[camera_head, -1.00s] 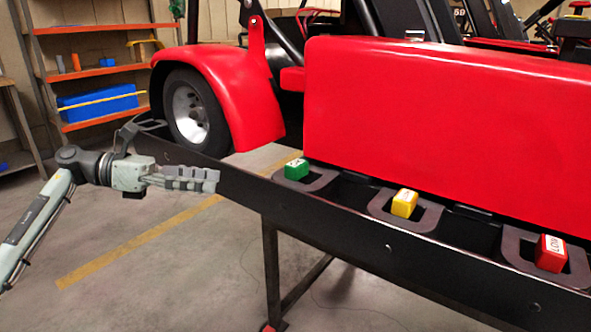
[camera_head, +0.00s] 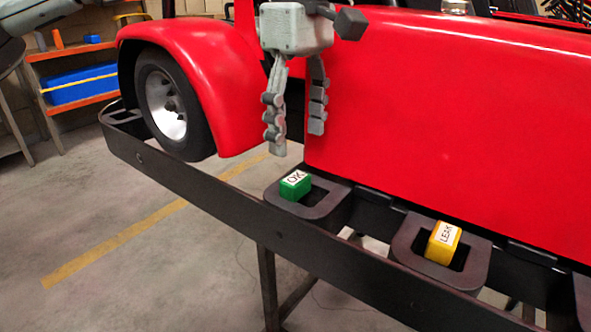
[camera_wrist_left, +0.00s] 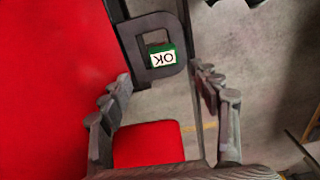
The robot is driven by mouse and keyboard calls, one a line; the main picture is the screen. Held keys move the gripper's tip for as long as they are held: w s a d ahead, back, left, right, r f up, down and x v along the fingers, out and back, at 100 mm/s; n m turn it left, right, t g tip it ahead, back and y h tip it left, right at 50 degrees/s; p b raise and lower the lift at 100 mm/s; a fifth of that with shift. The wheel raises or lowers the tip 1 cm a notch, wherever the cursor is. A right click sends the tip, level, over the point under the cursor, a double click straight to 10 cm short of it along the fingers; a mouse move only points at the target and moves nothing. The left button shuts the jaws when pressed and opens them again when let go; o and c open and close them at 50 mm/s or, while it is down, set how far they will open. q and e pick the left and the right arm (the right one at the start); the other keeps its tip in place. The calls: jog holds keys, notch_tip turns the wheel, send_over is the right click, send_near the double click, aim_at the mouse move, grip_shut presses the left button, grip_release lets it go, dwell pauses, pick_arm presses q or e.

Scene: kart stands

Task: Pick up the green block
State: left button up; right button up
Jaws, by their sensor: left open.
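The green block (camera_head: 294,186) has a white label reading OK on top. It sits at a dark D-shaped holder (camera_head: 330,202) on the black rail of the kart stand. It also shows in the left wrist view (camera_wrist_left: 162,58), ahead of the fingers. My left gripper (camera_head: 298,145) is open and empty, pointing down, above the green block and apart from it. In the left wrist view the open fingers (camera_wrist_left: 165,82) stand either side, with the block beyond their tips. My right gripper is not in view.
A yellow block (camera_head: 442,243) labelled LEAK sits at another holder to the right. The red kart body (camera_head: 450,120) rises just behind the holders. A red fender and wheel (camera_head: 168,105) stand at left. Shelves with a blue box (camera_head: 80,85) are at the back left.

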aim_at(295, 178)
pick_arm(q)
notch_tip(295, 178, down, 2)
jog(key=shift+s, duration=0.15)
jog(key=f, duration=0.4)
jog(key=shift+s+a+f, duration=0.15)
jog(key=shift+a+f, duration=0.05)
jog(key=shift+f, duration=0.6)
jog(key=c, duration=1)
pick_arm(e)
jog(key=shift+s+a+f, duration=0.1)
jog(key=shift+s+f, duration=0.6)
pick_arm(q)
jog(key=shift+r, duration=0.15)
jog(key=shift+c, duration=0.2)
